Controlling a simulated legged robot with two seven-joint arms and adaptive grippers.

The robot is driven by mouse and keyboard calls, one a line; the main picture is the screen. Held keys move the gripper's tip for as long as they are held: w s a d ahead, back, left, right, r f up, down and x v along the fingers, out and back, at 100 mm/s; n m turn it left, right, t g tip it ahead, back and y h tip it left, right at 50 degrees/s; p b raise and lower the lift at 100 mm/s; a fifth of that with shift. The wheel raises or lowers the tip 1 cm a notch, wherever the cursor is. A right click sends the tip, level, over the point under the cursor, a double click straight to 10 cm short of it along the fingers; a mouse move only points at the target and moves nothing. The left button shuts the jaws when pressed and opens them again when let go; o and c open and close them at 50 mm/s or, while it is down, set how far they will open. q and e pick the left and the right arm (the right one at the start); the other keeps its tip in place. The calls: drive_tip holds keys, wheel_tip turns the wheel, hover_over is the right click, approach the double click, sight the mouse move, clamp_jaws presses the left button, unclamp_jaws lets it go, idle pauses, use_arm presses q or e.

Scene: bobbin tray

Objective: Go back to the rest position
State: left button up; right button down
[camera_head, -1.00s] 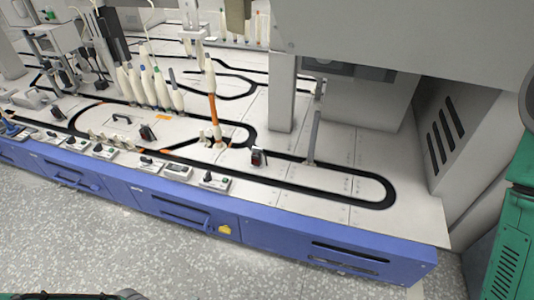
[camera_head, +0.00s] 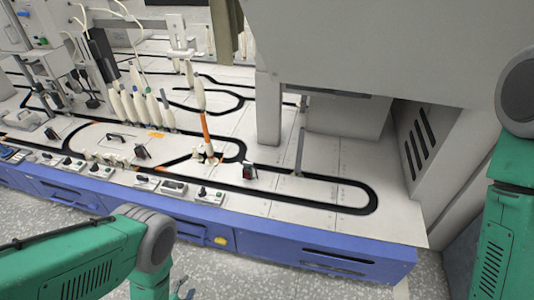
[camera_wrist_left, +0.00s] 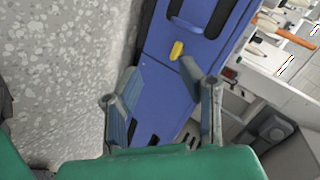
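My left arm enters the camera_head view at the lower left. Its gripper (camera_head: 183,291) is only partly visible at the bottom edge, over the speckled floor and in front of the blue bench front. In the left wrist view my left gripper (camera_wrist_left: 160,68) is open, its two fingers wide apart with nothing between them. The blue bench front with a yellow tag (camera_wrist_left: 177,50) shows beyond them. My right arm shows at the right edge of the camera_head view, but its gripper is out of the picture.
The white bench top (camera_head: 320,160) carries a black looped track (camera_head: 330,204). A bobbin with an orange lower part (camera_head: 205,128) stands upright there, with several white bobbins (camera_head: 140,106) to its left. A large grey machine housing (camera_head: 370,45) overhangs the right side. Floor in front is clear.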

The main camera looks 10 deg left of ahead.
use_arm(q)
drive_tip(key=s+r+n+g+p, duration=0.3)
drive_tip(key=s+r+n, duration=0.1)
drive_tip(key=r, duration=0.7)
drive_tip(key=s+d+r+n+g+p, duration=0.1)
drive_tip(key=s+r+n+g+p, duration=0.2)
drive_tip(key=r, duration=0.8)
drive_tip(key=s+d+r+n+g+p, duration=0.1)
drive_tip(key=s+r+n+g+p, duration=0.3)
drive_tip(key=r, duration=0.7)
drive_tip(key=shift+s+d+r+n+g, duration=0.15)
drive_tip(key=shift+s+n+g, duration=0.2)
drive_tip(key=shift+s, duration=0.9)
